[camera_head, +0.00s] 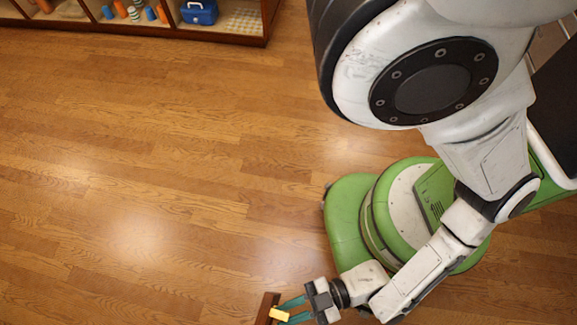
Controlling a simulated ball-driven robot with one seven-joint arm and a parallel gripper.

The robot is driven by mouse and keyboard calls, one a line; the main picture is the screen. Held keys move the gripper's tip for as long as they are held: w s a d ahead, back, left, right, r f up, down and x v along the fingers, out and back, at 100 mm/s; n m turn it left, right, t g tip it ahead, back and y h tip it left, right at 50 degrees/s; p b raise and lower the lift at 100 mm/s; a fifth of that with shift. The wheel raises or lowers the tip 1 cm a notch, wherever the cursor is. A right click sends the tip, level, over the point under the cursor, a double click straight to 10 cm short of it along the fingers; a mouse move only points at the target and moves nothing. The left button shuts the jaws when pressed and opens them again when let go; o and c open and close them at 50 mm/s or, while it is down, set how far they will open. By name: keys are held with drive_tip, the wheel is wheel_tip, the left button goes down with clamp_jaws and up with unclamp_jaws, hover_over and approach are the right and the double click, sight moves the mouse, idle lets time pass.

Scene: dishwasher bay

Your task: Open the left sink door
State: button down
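A brown wooden panel edge (265,309) shows at the bottom of the head view, cut off by the frame. It may be the edge of a sink door, but too little shows to tell which door. A small yellow piece (279,314), like a handle, is at its right side. My gripper (283,313) reaches it from the right, with its two teal fingers apart, one above and one below the yellow piece. Whether the fingers press on it I cannot tell. The sink itself and the rest of the door are out of view.
Wide clear wooden floor (130,170) lies to the left and middle. A low wooden shelf (150,29) with a blue box (199,12) and several small items stands at the top left. A dark panel edge shows at the far right.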

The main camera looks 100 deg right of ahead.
drive_tip(key=shift+w+a, duration=0.1)
drive_tip(key=shift+a, duration=0.2)
drive_tip(key=c, duration=1.1)
unclamp_jaws()
drive_tip(key=shift+d, duration=0.15)
